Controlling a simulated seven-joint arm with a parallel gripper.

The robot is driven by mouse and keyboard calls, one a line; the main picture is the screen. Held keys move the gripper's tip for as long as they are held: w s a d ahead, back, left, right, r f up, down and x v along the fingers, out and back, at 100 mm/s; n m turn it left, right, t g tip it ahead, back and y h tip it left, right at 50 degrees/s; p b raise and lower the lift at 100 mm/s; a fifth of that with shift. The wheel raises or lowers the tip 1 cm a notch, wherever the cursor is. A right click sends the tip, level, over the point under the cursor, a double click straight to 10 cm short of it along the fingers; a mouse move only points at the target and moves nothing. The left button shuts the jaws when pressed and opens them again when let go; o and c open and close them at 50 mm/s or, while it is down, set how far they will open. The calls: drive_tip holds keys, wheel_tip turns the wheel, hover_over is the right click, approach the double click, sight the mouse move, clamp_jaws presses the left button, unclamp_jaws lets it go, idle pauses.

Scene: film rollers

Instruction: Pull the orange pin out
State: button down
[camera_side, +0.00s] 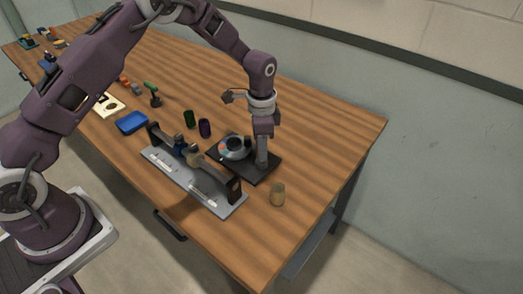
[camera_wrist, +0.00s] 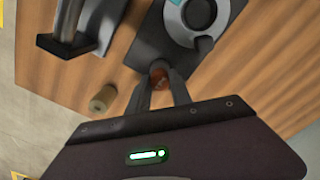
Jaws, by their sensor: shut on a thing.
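My gripper (camera_wrist: 160,76) has its two fingers closed around the small orange-brown pin (camera_wrist: 159,80) at the edge of the black base plate (camera_wrist: 150,42). Only a little of the pin shows between the fingers. In the side view my gripper (camera_side: 262,165) points down at the right part of the black plate (camera_side: 254,177), and the pin is hidden there. A round grey-and-white reel with a dark hub (camera_side: 235,148) sits on the same plate; it also shows at the top of the wrist view (camera_wrist: 198,15).
A grey fixture (camera_side: 190,182) with dark upright ends stands in front of the plate. A tan cylinder (camera_side: 278,194) stands at the right. The table's right end is clear.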

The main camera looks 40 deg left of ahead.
drive_tip(key=c, duration=1.1)
unclamp_jaws()
drive_tip(key=shift+c, duration=0.2)
wheel_tip(320, 180, up, 7)
drive_tip(key=shift+r, duration=0.1)
drive_tip(key=s+a+r+n+t, duration=0.1)
drive_tip(key=s+r+n+t, duration=0.1)
drive_tip(key=s+r, duration=0.7)
drive_tip(key=s+a+r+n+t, duration=0.1)
drive_tip(key=s+a+r+n, duration=0.15)
drive_tip(key=s+r, duration=0.6)
drive_tip(key=s+r+n+t, duration=0.2)
drive_tip(key=s+n, duration=0.2)
drive_tip(key=s, duration=1)
drive_tip(key=shift+s+a+r+t, duration=0.2)
drive_tip(key=shift+r+t, duration=0.05)
drive_tip(key=shift+t, duration=0.05)
